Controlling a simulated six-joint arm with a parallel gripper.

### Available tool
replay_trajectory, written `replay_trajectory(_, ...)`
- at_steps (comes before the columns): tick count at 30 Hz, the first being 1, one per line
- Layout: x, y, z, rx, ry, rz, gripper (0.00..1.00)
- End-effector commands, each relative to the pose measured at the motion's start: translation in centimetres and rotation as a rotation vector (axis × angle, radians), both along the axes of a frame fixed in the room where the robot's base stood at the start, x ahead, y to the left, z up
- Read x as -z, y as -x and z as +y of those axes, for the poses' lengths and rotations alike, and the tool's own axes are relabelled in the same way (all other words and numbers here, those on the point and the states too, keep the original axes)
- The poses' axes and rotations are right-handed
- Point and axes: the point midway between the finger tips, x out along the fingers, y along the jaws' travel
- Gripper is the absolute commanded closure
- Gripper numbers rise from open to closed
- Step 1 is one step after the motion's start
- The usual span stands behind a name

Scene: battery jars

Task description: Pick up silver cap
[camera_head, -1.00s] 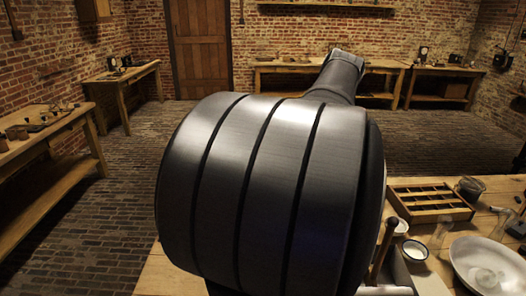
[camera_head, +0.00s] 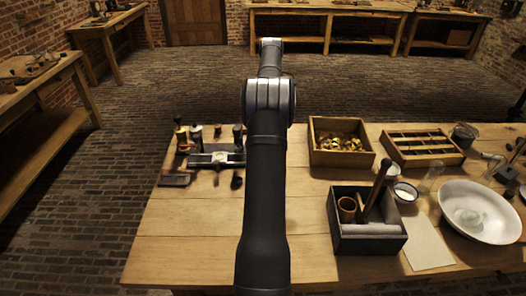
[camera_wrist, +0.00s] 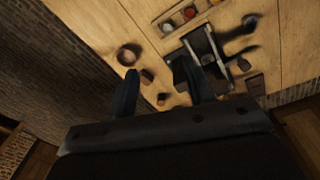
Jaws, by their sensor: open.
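My gripper (camera_wrist: 158,74) shows in the wrist view with its two dark fingers spread apart and nothing between them that I can see held. The tabletop lies below it, blurred. A small round piece (camera_wrist: 128,55) lies by the left finger, and small dark brown pieces (camera_wrist: 147,76) show between the fingers; I cannot tell whether one of these is the silver cap. In the head view, several small jars (camera_head: 196,132) stand at the table's back left, one with a pale top. My own arm hides the gripper there, and I cannot make out the silver cap for sure.
A black and silver device (camera_head: 215,160) lies by the jars; it also shows in the wrist view (camera_wrist: 207,47). A wooden box of brass pieces (camera_head: 340,158), a dark box (camera_head: 368,243), a divided tray (camera_head: 423,160) and a white bowl (camera_head: 480,208) stand to the right. The front left table is clear.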

Motion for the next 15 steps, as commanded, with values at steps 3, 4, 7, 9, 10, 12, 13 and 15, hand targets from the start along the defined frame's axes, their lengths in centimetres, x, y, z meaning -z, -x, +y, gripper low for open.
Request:
replay_trajectory(3,2.3,-0.6,1.2,-0.051,0.015,0.039,0.52)
replay_trajectory(4,2.6,-0.7,1.3,-0.059,0.018,0.046,0.52)
replay_trajectory(7,3.4,-0.8,1.6,-0.074,0.023,0.058,0.52)
replay_trajectory(9,4.1,-0.8,1.6,-0.077,0.024,0.061,0.52)
replay_trajectory(10,4.5,-0.8,1.6,-0.078,0.023,0.063,0.52)
replay_trajectory(12,5.7,-0.8,1.6,-0.077,0.023,0.063,0.52)
replay_trajectory(13,6.4,-0.7,1.6,-0.077,0.024,0.065,0.52)
replay_trajectory(15,7.9,-0.7,1.6,-0.077,0.023,0.064,0.52)
